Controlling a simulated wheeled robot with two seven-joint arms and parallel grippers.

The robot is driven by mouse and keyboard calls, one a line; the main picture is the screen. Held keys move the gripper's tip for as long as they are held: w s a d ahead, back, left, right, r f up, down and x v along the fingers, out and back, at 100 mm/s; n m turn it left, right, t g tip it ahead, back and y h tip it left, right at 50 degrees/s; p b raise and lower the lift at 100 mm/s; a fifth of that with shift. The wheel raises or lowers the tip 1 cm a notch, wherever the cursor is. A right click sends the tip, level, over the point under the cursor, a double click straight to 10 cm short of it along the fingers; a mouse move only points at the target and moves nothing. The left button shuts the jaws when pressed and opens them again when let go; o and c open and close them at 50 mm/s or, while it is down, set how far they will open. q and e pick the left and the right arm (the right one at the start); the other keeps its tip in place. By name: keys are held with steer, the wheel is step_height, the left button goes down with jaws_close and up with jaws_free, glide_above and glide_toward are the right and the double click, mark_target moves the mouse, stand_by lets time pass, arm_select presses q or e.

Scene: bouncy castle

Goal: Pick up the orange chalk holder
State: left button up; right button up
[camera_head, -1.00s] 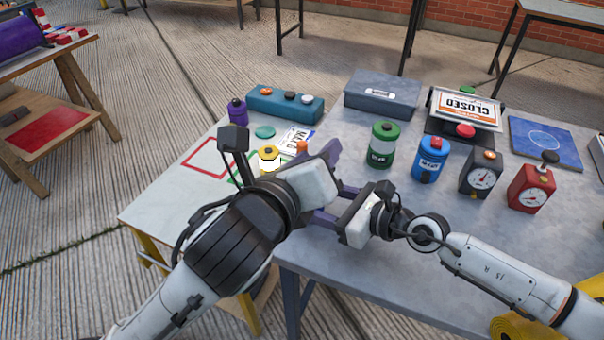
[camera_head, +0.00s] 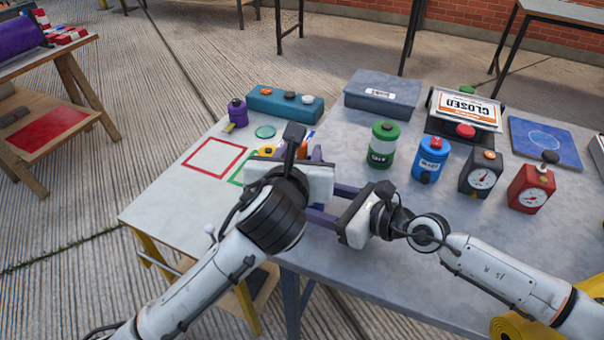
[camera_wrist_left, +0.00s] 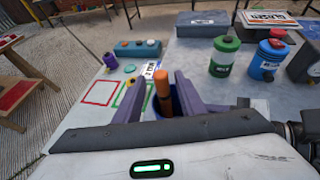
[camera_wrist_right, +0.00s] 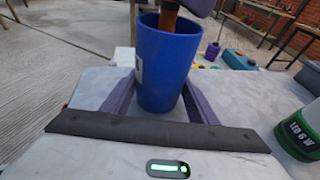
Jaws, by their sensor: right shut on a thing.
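The orange chalk holder (camera_wrist_left: 163,88) is a slim orange-brown stick, upright in a dark blue cup. In the left wrist view it stands between the two purple fingers of my left gripper (camera_wrist_left: 165,82), which look spread to either side of it. My right gripper (camera_wrist_right: 158,95) is shut on the blue cup (camera_wrist_right: 167,62); the holder's shaft (camera_wrist_right: 169,14) rises from the cup's mouth. One left finger (camera_wrist_right: 202,5) shows beside the shaft. In the head view my left gripper's body hides the holder and most of the cup.
A green-lidded jar (camera_head: 382,148), blue canister (camera_head: 430,160), black dial box (camera_head: 481,175) and red dial box (camera_head: 531,190) stand right of the grippers. A teal box (camera_head: 285,104) and grey box (camera_head: 382,94) lie behind. The red-outlined square (camera_head: 216,158) is empty.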

arm_select(q)
steer(key=x, duration=0.4)
steer(key=shift+d, duration=0.15)
jaws_close()
step_height(320, 180, up, 18)
stand_by(0.5)
arm_select(e)
steer(key=o, duration=0.9)
